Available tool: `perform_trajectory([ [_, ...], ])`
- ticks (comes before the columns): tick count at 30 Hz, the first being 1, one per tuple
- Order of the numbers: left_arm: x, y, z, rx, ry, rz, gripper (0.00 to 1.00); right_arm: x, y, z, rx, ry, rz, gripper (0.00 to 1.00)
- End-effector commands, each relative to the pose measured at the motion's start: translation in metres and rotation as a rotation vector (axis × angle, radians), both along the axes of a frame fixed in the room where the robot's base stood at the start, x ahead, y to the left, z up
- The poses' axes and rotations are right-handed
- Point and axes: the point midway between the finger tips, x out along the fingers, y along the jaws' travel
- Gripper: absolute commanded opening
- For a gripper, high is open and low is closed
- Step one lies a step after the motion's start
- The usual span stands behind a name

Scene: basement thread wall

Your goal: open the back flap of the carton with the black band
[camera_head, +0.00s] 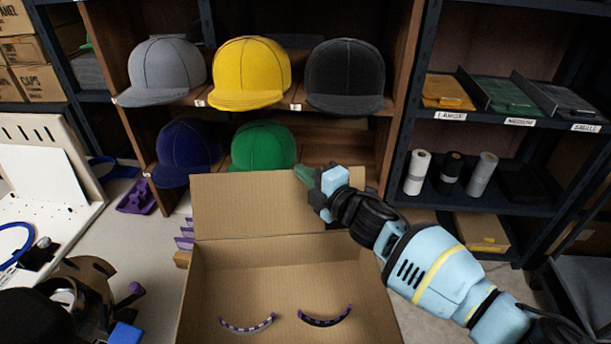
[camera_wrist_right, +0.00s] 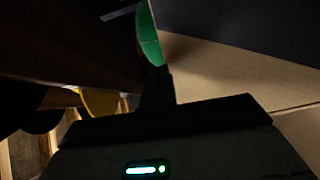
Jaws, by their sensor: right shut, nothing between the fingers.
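An open brown carton (camera_head: 290,274) stands at the bottom centre of the head view. Its back flap (camera_head: 250,208) stands raised along the rear edge and appears to lean back. No black band shows on the carton walls in view; two curved dark-and-light strips lie inside, a left one (camera_head: 247,326) and a right one (camera_head: 325,318). My right gripper (camera_head: 306,176) is shut and empty at the flap's upper edge; I cannot tell whether it touches. In the wrist view its dark fingers (camera_wrist_right: 157,84) are together beside a tan cardboard surface (camera_wrist_right: 225,70). My left gripper is not in view.
Behind the carton a wooden shelf holds grey (camera_head: 165,70), yellow (camera_head: 250,72), black (camera_head: 345,75), blue (camera_head: 187,150) and green (camera_head: 263,146) caps. A dark shelf (camera_head: 470,205) with rolls and trays stands right. A white machine (camera_head: 45,180) stands left.

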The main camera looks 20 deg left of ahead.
Motion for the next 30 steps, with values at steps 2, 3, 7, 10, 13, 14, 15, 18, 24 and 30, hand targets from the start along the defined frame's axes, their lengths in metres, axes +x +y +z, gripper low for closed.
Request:
perform_trajectory([
  [2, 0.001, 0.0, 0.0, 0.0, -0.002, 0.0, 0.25, 0.001, -0.001, 0.0, -0.002, 0.0, -0.004, 0.0],
  [3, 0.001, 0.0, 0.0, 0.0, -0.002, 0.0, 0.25, 0.001, -0.001, 0.0, -0.002, 0.0, -0.004, 0.0],
  [7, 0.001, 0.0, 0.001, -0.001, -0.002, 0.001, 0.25, 0.001, -0.001, 0.0, -0.002, 0.0, -0.004, 0.0],
  [10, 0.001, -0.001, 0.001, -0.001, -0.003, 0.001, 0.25, 0.001, -0.002, 0.0, -0.002, 0.0, -0.004, 0.0],
  [13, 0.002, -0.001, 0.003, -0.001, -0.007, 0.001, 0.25, -0.001, -0.006, 0.001, -0.002, 0.0, -0.005, 0.0],
  [14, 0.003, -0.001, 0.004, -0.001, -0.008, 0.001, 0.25, -0.002, -0.008, 0.001, -0.002, 0.0, -0.005, 0.0],
  [15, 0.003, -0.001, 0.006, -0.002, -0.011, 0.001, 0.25, -0.003, -0.012, 0.001, -0.002, 0.0, -0.006, 0.0],
  [18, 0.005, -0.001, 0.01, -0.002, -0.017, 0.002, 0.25, -0.01, -0.021, 0.003, -0.002, -0.003, -0.004, 0.0],
  [24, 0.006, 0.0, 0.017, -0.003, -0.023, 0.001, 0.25, -0.024, -0.044, 0.004, -0.002, -0.003, -0.002, 0.0],
  [30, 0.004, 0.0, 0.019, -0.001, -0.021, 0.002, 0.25, -0.035, -0.061, 0.004, -0.001, -0.001, -0.002, 0.0],
])
